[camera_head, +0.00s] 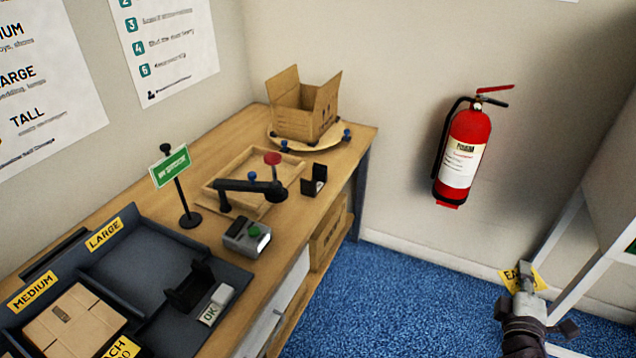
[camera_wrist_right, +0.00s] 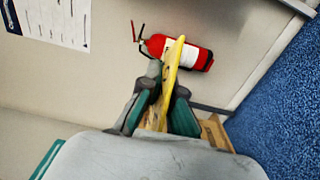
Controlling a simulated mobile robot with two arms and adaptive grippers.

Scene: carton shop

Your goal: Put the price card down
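The yellow price card (camera_head: 537,281) with dark lettering is at the lower right of the head view, held up over the blue floor in front of the wall. My right gripper (camera_head: 522,285) is shut on it and covers part of it. In the right wrist view the price card (camera_wrist_right: 174,62) shows nearly edge-on, pinched between the fingers of my right gripper (camera_wrist_right: 160,98). The card is well to the right of the wooden bench (camera_head: 300,225) and touches nothing else that I can see. My left gripper is in neither view.
The bench bears a dark tray (camera_head: 130,238) with yellow size labels, a flat carton (camera_head: 72,322), a green sign (camera_head: 170,166), a grey button box (camera_head: 247,238) and an open carton (camera_head: 303,108). A fire extinguisher (camera_head: 463,152) hangs on the wall. A white frame (camera_head: 570,225) stands right.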

